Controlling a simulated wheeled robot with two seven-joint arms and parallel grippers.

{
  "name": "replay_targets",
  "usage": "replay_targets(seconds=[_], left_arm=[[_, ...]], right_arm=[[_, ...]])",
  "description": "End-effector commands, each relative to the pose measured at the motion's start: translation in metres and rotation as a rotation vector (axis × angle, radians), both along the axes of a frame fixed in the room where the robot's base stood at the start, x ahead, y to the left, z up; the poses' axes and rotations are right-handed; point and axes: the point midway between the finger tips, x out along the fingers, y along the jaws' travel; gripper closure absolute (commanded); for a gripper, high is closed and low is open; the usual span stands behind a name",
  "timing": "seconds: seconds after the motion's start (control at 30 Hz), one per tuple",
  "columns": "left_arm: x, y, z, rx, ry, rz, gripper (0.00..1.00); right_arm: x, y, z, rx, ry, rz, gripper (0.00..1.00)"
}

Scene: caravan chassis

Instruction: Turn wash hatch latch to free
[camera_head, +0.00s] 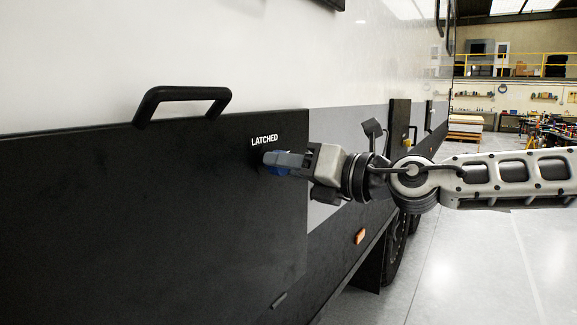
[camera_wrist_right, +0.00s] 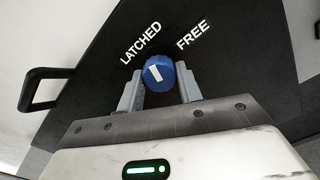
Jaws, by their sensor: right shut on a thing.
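The wash hatch latch is a round blue knob (camera_wrist_right: 160,73) with a white mark, on the black hatch panel (camera_wrist_right: 95,65). In the right wrist view LATCHED is printed at its upper left and FREE at its upper right. The white mark sits left of the knob's centre, nearer the LATCHED side. My right gripper (camera_wrist_right: 158,84) is shut on the knob, one finger on each side. In the head view my right gripper (camera_head: 272,160) covers most of the knob (camera_head: 279,171) and the FREE word; LATCHED shows above it. My left gripper is out of view.
A black handle (camera_head: 182,97) stands out from the hatch's top edge, left of my gripper. An orange side lamp (camera_head: 360,236) and a wheel (camera_head: 397,248) are lower right. Clear floor (camera_head: 480,265) lies to the right of the vehicle.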

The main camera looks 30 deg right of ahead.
Motion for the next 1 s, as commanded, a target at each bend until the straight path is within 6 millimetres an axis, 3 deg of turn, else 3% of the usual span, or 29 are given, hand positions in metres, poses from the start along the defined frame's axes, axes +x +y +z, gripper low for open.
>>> replay_targets(seconds=[1.0], left_arm=[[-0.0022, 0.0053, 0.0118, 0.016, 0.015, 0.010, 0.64]], right_arm=[[-0.0008, 0.0019, 0.0018, 0.887, 0.368, 0.003, 0.87]])
